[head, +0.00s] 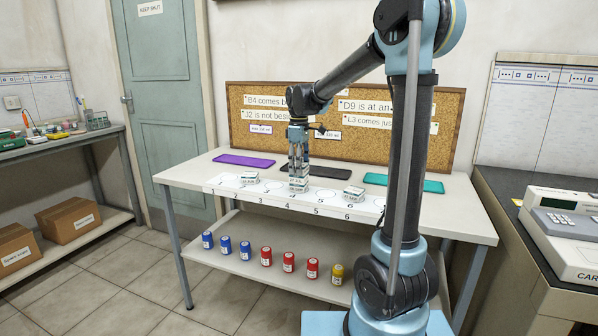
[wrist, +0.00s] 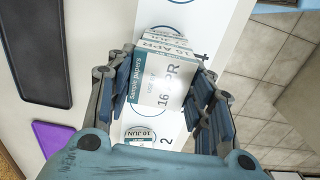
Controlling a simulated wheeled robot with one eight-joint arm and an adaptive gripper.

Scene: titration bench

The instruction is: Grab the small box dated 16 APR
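The box dated 16 APR (wrist: 165,82) is white with a teal strip and lies on top of a small stack. Its date shows on the top face and on the far side. My gripper (head: 298,176) points down over this stack in the middle of the table. In the wrist view, the fingers of my gripper (wrist: 165,65) stand on both sides of the box, very near its edges. Whether they press on it I cannot tell. At least one other box, with a JUN date (wrist: 181,39), lies below it.
On the white table (head: 450,217), one small box (head: 249,178) lies left of the stack and another (head: 353,194) right of it. Purple (head: 243,160), black (head: 315,171) and teal (head: 404,183) mats lie behind. A corkboard (head: 400,101) stands at the back. Several jars (head: 266,256) stand below.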

